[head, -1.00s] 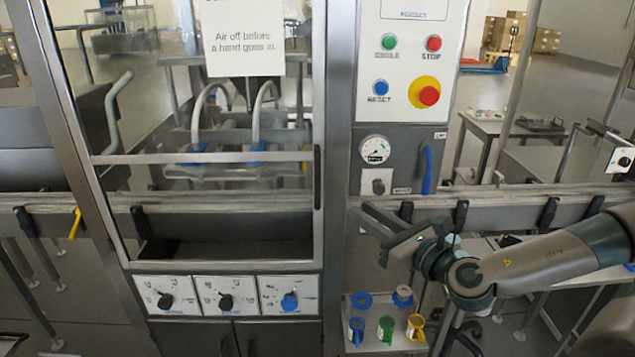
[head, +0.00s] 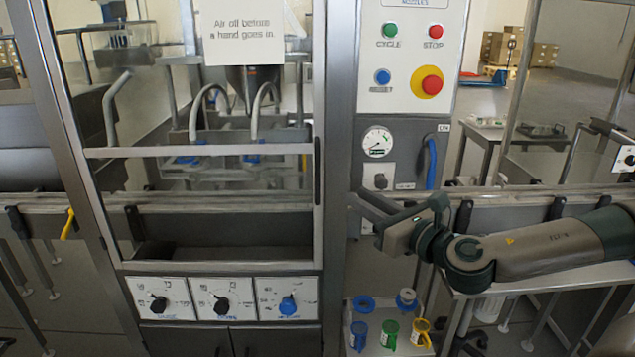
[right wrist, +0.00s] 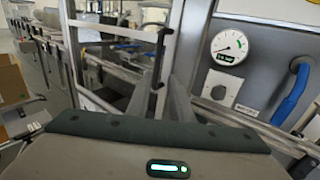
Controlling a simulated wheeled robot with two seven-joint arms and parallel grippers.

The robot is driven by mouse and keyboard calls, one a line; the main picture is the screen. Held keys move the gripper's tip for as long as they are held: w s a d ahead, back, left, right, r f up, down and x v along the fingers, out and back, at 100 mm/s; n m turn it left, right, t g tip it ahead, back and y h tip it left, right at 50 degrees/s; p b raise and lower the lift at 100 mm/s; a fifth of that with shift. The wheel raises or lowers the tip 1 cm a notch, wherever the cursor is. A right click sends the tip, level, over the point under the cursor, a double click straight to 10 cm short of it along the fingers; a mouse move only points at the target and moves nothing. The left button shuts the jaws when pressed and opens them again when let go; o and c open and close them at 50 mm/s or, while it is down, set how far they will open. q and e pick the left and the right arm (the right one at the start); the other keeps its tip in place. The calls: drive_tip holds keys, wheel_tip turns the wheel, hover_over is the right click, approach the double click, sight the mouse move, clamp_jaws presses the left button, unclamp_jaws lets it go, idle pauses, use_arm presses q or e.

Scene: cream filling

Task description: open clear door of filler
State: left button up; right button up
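The filler's clear door (head: 200,153) is a metal-framed see-through panel at the left of the head view, and it looks shut. Its black upright handle (head: 317,172) is on the right frame edge. The handle (right wrist: 160,55) also shows in the right wrist view, ahead of the fingers. My right gripper (head: 366,206) is to the right of the handle, in front of the grey column, apart from the door. Its fingers (right wrist: 142,100) are spread with nothing between them. My left gripper is not in view.
A control panel (head: 408,55) with buttons is on the column above my right gripper. A gauge (head: 377,142) and a blue hose handle (head: 431,163) are just below it. Knobs (head: 222,303) line the front below the door. A shelf with coloured cups (head: 390,333) stands low.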

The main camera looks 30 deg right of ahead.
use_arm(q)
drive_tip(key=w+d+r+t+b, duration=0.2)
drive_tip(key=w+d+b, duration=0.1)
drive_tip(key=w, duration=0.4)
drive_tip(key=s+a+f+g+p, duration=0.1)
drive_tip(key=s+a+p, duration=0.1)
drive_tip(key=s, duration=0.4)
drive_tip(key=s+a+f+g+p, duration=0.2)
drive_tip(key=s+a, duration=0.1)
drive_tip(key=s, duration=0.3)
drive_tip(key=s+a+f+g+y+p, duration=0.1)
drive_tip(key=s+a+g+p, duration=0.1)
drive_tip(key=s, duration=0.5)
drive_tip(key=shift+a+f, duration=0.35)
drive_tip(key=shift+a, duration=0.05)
use_arm(e)
hover_over(318, 198)
drive_tip(key=shift+w+d, duration=0.2)
drive_tip(key=shift+w, duration=0.2)
clamp_jaws()
